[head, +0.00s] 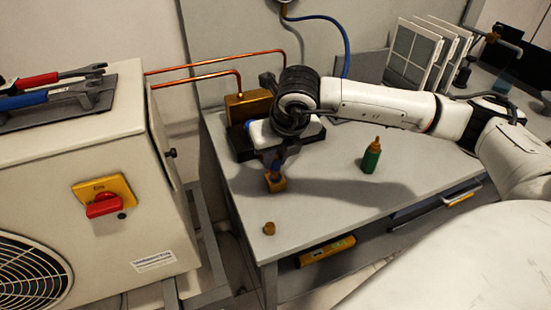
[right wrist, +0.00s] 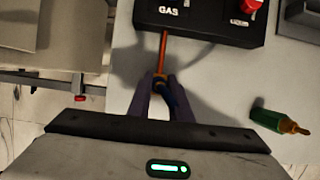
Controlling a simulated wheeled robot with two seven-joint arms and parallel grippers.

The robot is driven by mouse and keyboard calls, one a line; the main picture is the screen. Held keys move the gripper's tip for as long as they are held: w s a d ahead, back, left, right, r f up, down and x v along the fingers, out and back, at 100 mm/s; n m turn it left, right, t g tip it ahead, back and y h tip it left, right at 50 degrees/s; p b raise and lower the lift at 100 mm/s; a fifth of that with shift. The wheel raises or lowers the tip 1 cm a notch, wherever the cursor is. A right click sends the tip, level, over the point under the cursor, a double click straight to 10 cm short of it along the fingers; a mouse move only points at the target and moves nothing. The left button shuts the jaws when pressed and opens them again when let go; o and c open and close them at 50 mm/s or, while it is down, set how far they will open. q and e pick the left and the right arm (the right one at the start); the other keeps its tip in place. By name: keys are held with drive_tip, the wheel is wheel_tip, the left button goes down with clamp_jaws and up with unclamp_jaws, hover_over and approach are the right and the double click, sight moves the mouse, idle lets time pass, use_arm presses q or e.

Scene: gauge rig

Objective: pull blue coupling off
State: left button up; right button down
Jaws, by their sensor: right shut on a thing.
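My right gripper (head: 275,168) reaches down over the bench, with its fingertips just above a small brass block fitting (head: 275,183). In the right wrist view the two fingers (right wrist: 161,95) are closed around a small blue coupling (right wrist: 173,93). A brass piece and a thin copper-coloured tube (right wrist: 163,50) show right beside it. The fingers hide part of the coupling, and I cannot tell whether it is still seated on the fitting. My left gripper is not in view.
A black box marked GAS (right wrist: 205,18) stands close to the fingers. A green bottle (head: 371,157) stands to the right on the bench (head: 330,205). A small brass cap (head: 269,228) lies near the front edge. A grey cabinet (head: 90,170) with a red switch stands left.

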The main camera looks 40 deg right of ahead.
drive_tip(key=shift+r+p, duration=0.8)
drive_tip(key=shift+r, duration=1.05)
